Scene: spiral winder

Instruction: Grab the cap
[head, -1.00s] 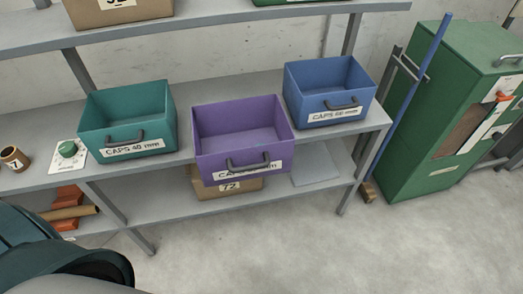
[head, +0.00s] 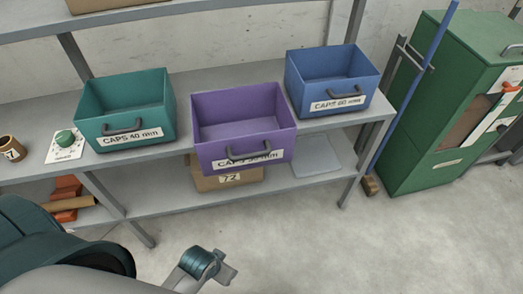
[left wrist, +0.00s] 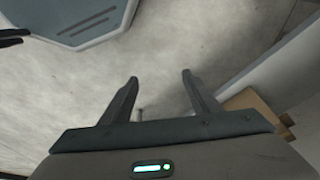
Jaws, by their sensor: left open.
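No cap shows in either view. Three cap bins stand on the shelf in the head view: a teal bin (head: 93,133) labelled CAPS 40 mm, a purple bin (head: 208,146) in the middle, and a blue bin (head: 300,92) labelled CAPS 60 mm. The purple bin juts past the shelf's front edge, and its handle covers part of its label. The bins' visible insides look bare; their front walls hide part of the floors. My left gripper (left wrist: 160,76) is open and empty over bare floor in the left wrist view. My right gripper is not in view.
A cardboard box (head: 212,181) sits on the lower shelf. A green cabinet (head: 420,150) and a blue pole (head: 400,107) stand at right. The floor in front is clear.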

